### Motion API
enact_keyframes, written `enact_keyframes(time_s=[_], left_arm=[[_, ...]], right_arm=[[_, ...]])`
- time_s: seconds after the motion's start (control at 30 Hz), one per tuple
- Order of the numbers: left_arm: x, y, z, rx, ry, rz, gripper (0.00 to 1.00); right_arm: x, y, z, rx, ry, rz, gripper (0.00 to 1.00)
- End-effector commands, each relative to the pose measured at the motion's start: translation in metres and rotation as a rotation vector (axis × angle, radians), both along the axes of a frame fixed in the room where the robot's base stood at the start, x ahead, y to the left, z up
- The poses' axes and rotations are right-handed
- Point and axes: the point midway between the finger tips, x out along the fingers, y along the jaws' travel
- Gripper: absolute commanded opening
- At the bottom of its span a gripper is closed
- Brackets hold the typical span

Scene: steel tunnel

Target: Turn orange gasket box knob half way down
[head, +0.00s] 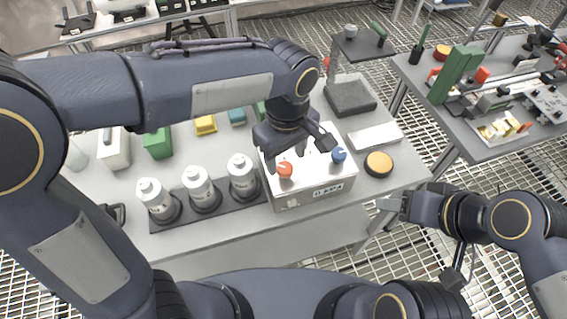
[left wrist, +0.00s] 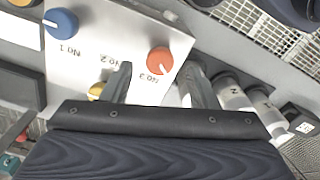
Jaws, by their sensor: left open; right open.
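The gasket box (head: 315,190) is a light grey box on the table, with labelled knobs on its top. Its orange knob (head: 285,170) sits near the front left, marked No 3 in the left wrist view (left wrist: 160,61). A blue knob (head: 338,155), marked No 1, is at the right. A yellow knob (left wrist: 97,90) is partly hidden by my gripper in the left wrist view. Contact cannot be told. My right gripper (head: 388,205) is open and empty, right of the box.
White canisters (head: 198,187) stand in a row left of the box. A round orange-topped object (head: 378,164) and a white block (head: 374,137) lie to its right. Green block (head: 157,143) and yellow block (head: 205,125) are behind. A second cluttered table (head: 480,145) stands right.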

Motion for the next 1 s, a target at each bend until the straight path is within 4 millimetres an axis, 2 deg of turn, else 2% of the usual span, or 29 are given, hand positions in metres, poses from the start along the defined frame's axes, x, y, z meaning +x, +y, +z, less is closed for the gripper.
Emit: enact_keyframes(time_s=[0.03,0.2,0.57,0.9,1.0], left_arm=[[-0.001,0.001,-0.009,0.003,0.003,0.000,0.54],[0.000,0.001,-0.027,0.001,0.002,0.000,0.54],[0.000,0.001,-0.032,-0.001,0.000,0.000,0.53],[0.000,0.001,-0.032,-0.001,0.000,0.000,0.09],[0.000,0.001,-0.031,-0.001,0.000,-0.002,0.09]], right_arm=[[0.000,0.000,-0.001,0.000,0.000,0.000,0.52],[0.000,0.000,-0.002,0.000,0.000,0.000,0.52],[0.000,0.000,-0.002,0.000,0.000,0.000,0.52],[0.000,0.000,-0.002,0.000,0.000,0.000,0.52],[0.000,0.000,-0.002,0.000,0.000,0.000,0.52]])
